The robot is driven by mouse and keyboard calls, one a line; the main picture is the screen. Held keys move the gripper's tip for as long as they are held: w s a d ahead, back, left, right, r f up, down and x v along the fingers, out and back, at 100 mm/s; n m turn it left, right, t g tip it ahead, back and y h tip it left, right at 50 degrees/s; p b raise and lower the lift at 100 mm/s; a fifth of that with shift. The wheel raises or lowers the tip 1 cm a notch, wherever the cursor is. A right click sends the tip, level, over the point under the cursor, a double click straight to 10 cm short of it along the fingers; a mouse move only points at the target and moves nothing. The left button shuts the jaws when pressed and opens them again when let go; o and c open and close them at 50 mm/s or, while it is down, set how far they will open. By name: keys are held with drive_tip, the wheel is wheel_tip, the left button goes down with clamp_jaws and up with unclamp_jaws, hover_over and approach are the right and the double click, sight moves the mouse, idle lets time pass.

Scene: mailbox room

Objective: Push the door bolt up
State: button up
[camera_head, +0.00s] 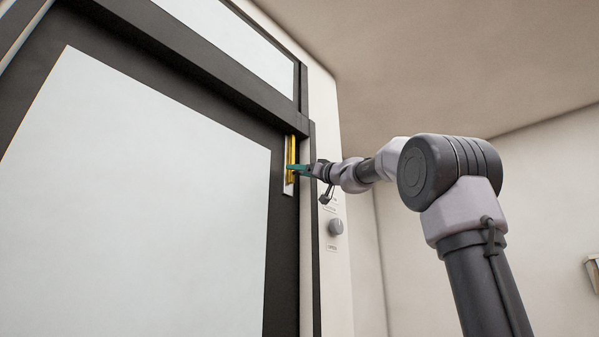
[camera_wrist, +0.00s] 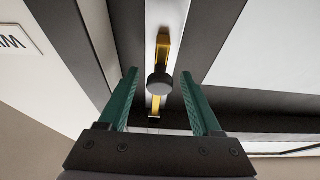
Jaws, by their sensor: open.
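The door bolt is a yellow bar (camera_head: 292,148) on a pale plate (camera_head: 288,189) near the upper right corner of the dark door frame. In the wrist view the yellow bar (camera_wrist: 163,48) carries a round dark knob (camera_wrist: 160,84). My gripper (camera_head: 293,168) is at the lower part of the bolt. In the wrist view its two green fingers (camera_wrist: 160,74) are open, one on each side of the knob, with visible gaps. I cannot tell how deep the knob sits between them.
The door (camera_head: 140,190) has a large pale panel in a dark frame. A grey round knob (camera_head: 335,227) is on the pale wall strip to the right, below my arm. A sign with letters (camera_wrist: 18,45) shows at the wrist view's left edge. The dark lintel (camera_head: 215,62) runs above the door.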

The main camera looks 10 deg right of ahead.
drive_tip(key=shift+c, duration=0.3)
clamp_jaws()
idle(1.1)
